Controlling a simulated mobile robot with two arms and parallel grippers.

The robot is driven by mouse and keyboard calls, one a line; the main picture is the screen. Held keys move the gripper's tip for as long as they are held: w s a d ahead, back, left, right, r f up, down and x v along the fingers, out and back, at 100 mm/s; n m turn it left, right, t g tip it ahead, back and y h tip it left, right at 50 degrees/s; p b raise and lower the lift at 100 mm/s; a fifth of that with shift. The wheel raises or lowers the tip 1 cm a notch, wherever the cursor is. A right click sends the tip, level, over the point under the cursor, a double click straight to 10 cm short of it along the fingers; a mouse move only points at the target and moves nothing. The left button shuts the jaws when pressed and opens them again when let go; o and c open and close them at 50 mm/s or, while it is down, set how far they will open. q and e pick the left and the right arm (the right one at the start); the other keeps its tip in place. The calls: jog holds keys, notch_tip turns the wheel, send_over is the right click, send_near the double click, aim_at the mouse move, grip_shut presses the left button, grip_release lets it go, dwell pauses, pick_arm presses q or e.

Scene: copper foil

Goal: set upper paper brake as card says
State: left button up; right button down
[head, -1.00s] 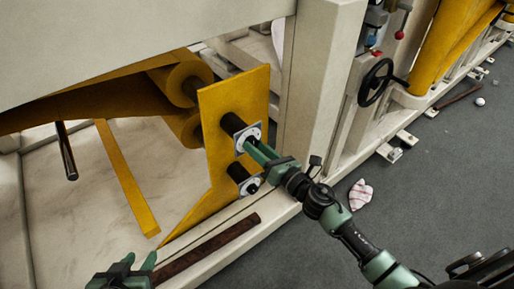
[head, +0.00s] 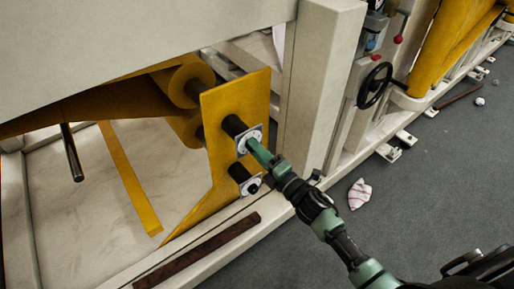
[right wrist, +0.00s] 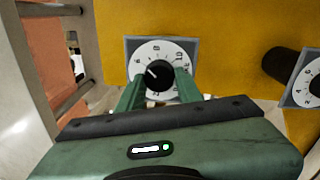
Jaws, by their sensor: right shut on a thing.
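The upper paper brake is a black knob on a round white dial (head: 243,143) with a grey square plate, on a yellow panel (head: 222,101). My right gripper (head: 257,152) reaches it from the lower right. In the right wrist view its green fingers (right wrist: 158,84) stand on both sides of the black knob (right wrist: 157,74) and are shut on it. The white mark on the knob points up and left on the numbered dial (right wrist: 162,52); the exact value is hard to read. A lower dial (head: 251,187) sits below; no card is legible. My left gripper is out of view.
Yellow rolls (head: 190,80) and a hanging yellow strip (head: 130,180) are behind the panel. A pale post (head: 318,85) stands to its right, with a black handwheel (head: 374,85) beyond. A striped cloth (head: 360,194) lies on the grey floor.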

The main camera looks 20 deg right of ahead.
jog(key=shift+m, duration=0.7)
jog(key=c, duration=0.9)
grip_release()
jog(key=shift+c, duration=0.2)
jog(key=shift+p, duration=0.3)
jog(key=v, duration=0.8)
jog(key=shift+p, duration=0.35)
